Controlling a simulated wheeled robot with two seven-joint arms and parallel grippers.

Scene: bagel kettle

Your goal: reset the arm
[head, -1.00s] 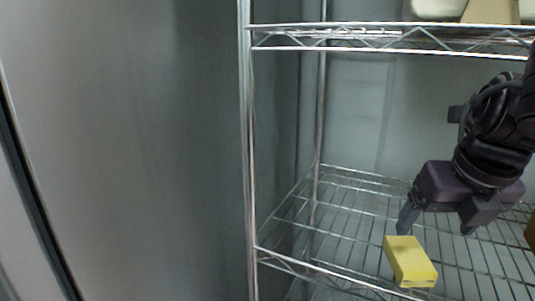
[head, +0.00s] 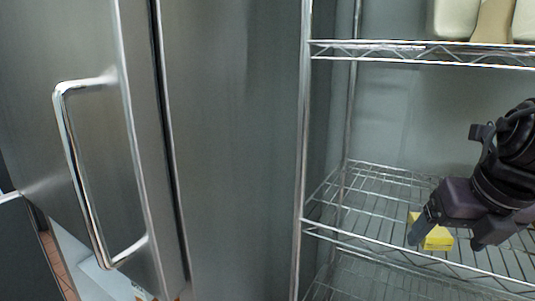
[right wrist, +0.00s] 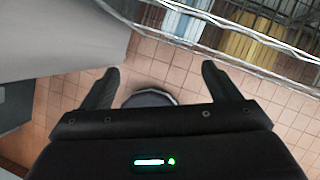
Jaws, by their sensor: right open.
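My right gripper (head: 447,238) is in the right part of the head view, in front of the wire shelf. It is open. In the right wrist view its two fingers (right wrist: 160,82) stand wide apart with nothing between them. A yellow block (head: 437,240) lies on the lower wire shelf (head: 370,190), partly hidden behind the gripper. My left gripper is not in view.
A steel door with a bar handle (head: 78,180) stands at the left of the head view. A shelf post (head: 303,150) rises beside it. The upper shelf (head: 420,50) holds pale containers (head: 456,18). The right wrist view shows tiled floor (right wrist: 150,65) below.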

